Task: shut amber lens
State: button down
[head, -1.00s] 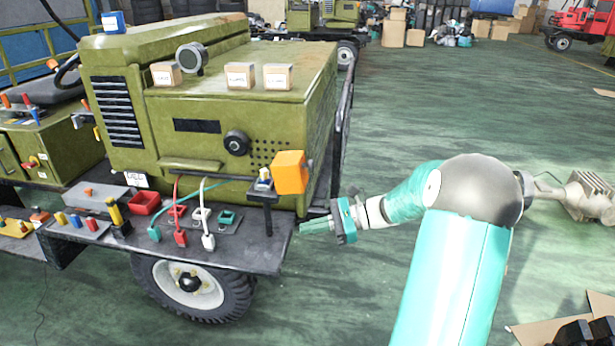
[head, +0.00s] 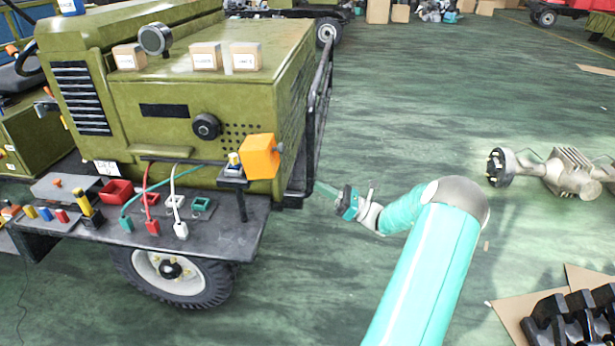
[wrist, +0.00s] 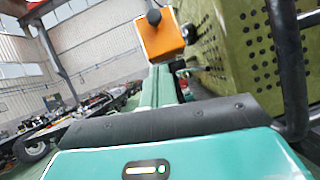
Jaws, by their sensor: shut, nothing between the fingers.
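The amber lens (head: 260,156) is an orange block-shaped cover on a small stand at the right front corner of the green vehicle's shelf. In the wrist view, the lens (wrist: 160,36) shows beyond the fingers (wrist: 158,88), near the top centre. Whether the lens is fully seated cannot be told.
The shelf (head: 215,235) holds red and teal sockets with cables left of the stand. A dark rail (head: 318,105) runs along the vehicle's right side, close to my gripper; it also shows in the wrist view (wrist: 288,70).

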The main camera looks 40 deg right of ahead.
send_near(274, 151)
notch_tip(274, 151, down, 3)
jog(key=w+a, duration=0.1)
jog(key=w, duration=0.1)
jog(key=r, duration=0.1)
jog(key=w+r, duration=0.1)
jog(key=r, duration=0.2)
jog(key=shift+w+a+r, duration=0.15)
jog(key=shift+w+a, duration=0.15)
jog(key=shift+w, duration=0.1)
jog(key=shift+r, duration=0.15)
